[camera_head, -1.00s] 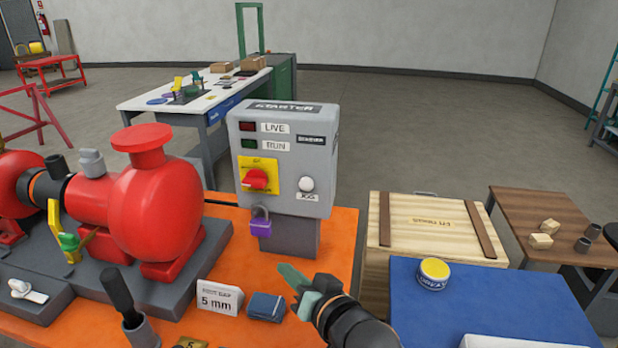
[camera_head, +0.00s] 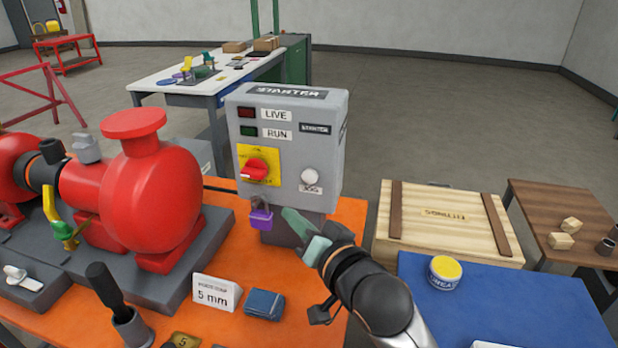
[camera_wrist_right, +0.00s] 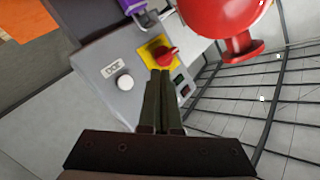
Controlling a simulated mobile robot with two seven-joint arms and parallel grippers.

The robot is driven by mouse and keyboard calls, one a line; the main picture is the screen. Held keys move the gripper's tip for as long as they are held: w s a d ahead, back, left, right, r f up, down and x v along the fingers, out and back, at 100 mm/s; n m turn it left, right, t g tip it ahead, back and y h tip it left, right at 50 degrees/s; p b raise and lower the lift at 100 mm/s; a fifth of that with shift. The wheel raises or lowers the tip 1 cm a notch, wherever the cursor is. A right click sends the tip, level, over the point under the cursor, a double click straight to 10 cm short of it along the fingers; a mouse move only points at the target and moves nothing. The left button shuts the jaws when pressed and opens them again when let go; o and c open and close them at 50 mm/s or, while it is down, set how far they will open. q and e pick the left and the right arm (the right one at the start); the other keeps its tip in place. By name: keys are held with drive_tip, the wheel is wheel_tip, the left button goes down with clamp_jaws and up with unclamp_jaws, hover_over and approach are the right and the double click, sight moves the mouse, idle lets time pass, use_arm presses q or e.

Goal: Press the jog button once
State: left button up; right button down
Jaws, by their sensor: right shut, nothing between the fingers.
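The white round jog button (camera_head: 310,177) sits at the lower right of the grey starter box (camera_head: 283,140), above a JOG label. It also shows in the right wrist view (camera_wrist_right: 125,82), left of the fingertips. My right gripper (camera_head: 290,217) is shut and empty, in front of the box's lower part, below the button. In the head view its tips lie near the purple padlock (camera_head: 262,218), apart from the button. In the wrist view the closed fingers (camera_wrist_right: 160,78) point toward the box face near the red switch. My left gripper is not in view.
A red rotary switch (camera_head: 254,169) on a yellow plate is left of the button. A red pump (camera_head: 150,200) stands to the left. A wooden crate (camera_head: 445,222) and a blue mat (camera_head: 510,310) with a yellow-lidded tub (camera_head: 445,271) are at the right.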

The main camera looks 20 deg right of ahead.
approach(302, 176)
drive_tip(key=w+a, duration=0.3)
drive_tip(key=shift+w+d+f, duration=0.4)
drive_tip(key=shift+w+f, duration=0.15)
drive_tip(key=shift+w, duration=0.2)
idle(1.5)
drive_tip(key=shift+w+d, duration=0.2)
drive_tip(key=shift+w, duration=0.15)
drive_tip(key=shift+w+d+p, duration=0.3)
drive_tip(key=shift+w, duration=0.1)
idle(0.7)
drive_tip(key=shift+s, duration=0.1)
drive_tip(key=shift+s+a+p, duration=0.5)
drive_tip(key=shift+s+a, duration=0.05)
drive_tip(key=shift+s, duration=0.1)
